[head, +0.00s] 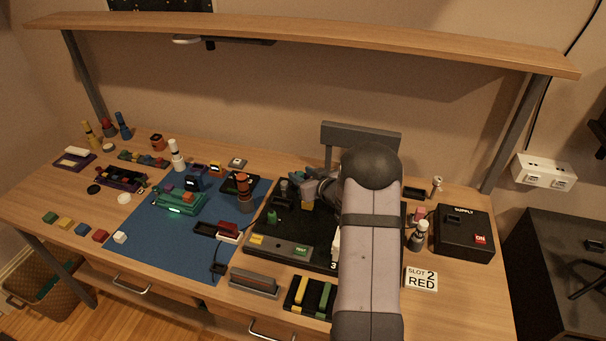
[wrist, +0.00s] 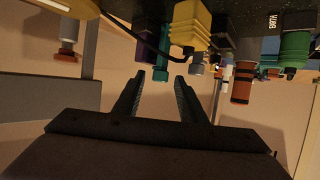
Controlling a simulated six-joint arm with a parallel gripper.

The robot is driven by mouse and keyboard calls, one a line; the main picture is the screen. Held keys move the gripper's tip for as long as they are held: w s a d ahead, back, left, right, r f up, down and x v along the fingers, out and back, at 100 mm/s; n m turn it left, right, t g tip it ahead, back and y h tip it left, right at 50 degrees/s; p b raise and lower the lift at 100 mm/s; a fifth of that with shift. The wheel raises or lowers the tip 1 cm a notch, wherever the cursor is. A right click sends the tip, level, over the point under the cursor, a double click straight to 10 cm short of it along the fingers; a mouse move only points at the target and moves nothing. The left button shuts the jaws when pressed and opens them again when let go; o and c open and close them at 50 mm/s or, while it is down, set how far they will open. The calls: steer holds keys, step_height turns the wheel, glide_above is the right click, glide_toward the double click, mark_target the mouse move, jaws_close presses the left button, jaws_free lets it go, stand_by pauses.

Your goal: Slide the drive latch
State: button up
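My gripper (head: 306,183) is over the back part of the black test station (head: 318,262) in the head view. In the wrist view my gripper (wrist: 160,76) is open, its two dark fingers apart with nothing held between them. The wrist picture appears upside down. A yellow block (wrist: 192,28) hangs just above the fingertips there, with a teal part (wrist: 161,60) and a purple part (wrist: 140,50) close by. I cannot tell which part is the drive latch; my arm hides the station's right side in the head view.
A green part (head: 272,217) stands on the station, left of my gripper. A black supply box (head: 464,236) and a "SLOT 2 RED" card (head: 421,279) are at right. A blue mat (head: 160,240) with several parts lies left. In the wrist view, green (wrist: 293,50) and orange (wrist: 242,84) parts are at right.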

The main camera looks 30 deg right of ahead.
jaws_close()
steer(key=shift+s+a+f, duration=0.1)
steer(key=shift+s+a, duration=0.3)
steer(key=shift+a, duration=0.05)
steer(key=shift+c, duration=0.7)
jaws_free()
steer(key=shift+o, duration=0.7)
steer(key=shift+s+a, duration=0.1)
steer(key=shift+s, duration=0.05)
steer(key=shift+b+v, duration=0.95)
steer(key=shift+v, duration=2.7)
